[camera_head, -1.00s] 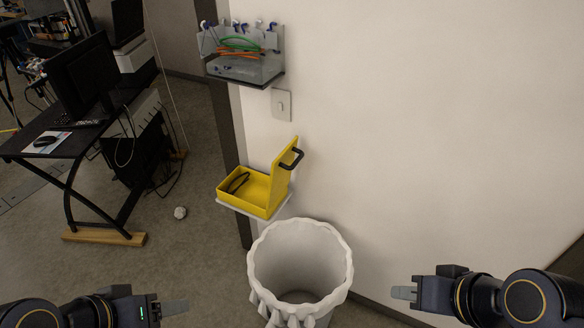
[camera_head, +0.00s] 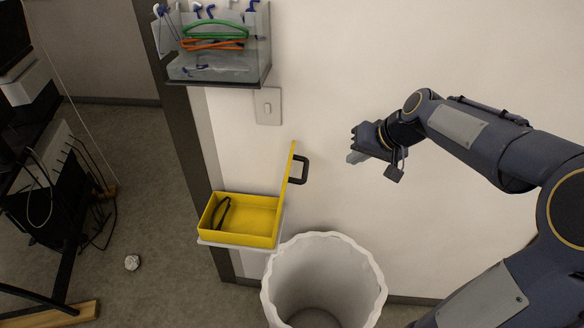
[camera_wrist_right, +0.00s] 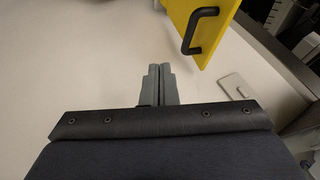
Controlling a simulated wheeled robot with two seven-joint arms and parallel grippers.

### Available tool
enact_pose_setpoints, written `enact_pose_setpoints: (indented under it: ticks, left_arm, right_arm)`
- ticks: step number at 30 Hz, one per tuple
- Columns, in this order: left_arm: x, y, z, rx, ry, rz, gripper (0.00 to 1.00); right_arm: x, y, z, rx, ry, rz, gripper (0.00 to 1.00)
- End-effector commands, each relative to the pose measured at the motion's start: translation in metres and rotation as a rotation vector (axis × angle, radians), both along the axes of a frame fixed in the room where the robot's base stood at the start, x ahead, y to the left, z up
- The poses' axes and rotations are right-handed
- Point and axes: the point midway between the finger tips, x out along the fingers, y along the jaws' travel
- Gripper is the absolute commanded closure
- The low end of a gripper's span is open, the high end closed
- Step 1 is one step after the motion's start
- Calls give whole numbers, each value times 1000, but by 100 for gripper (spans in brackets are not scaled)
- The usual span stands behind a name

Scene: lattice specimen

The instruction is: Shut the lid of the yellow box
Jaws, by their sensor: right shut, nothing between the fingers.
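The yellow box (camera_head: 240,238) sits on a small white shelf on the wall, with a dark looped item inside it. Its yellow lid (camera_head: 287,183) stands upright, hinged on the right side, with a black handle (camera_head: 303,171) on its right face. In the right wrist view the lid (camera_wrist_right: 203,28) and black handle (camera_wrist_right: 194,34) are ahead at the upper right. My right gripper (camera_head: 352,158) is shut and empty, to the right of the handle and apart from it. It also shows in the right wrist view (camera_wrist_right: 160,70). My left gripper is not in view.
A white bin (camera_head: 322,285) stands on the floor below and right of the box. A grey wall holder (camera_head: 213,50) with cables hangs above, and a light switch (camera_head: 268,106) is below it. A black desk is at the left.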

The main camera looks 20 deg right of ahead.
Motion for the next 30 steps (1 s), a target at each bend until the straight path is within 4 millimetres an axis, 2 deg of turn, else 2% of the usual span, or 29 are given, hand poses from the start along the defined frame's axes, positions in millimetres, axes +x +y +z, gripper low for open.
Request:
enact_pose_setpoints:
  ticks: [5,8,18,24,30]
  left_arm:
    - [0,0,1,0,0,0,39]
    - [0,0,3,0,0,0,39]
    - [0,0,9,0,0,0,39]
    - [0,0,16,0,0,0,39]
    - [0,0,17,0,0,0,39]
  right_arm:
    - [9,0,-11,5,0,-2,100]
    - [18,4,-24,6,1,-2,100]
    - [58,20,-83,7,1,3,100]
    - [74,44,-81,3,-2,2,100]
    - [79,51,-82,2,-3,-2,100]
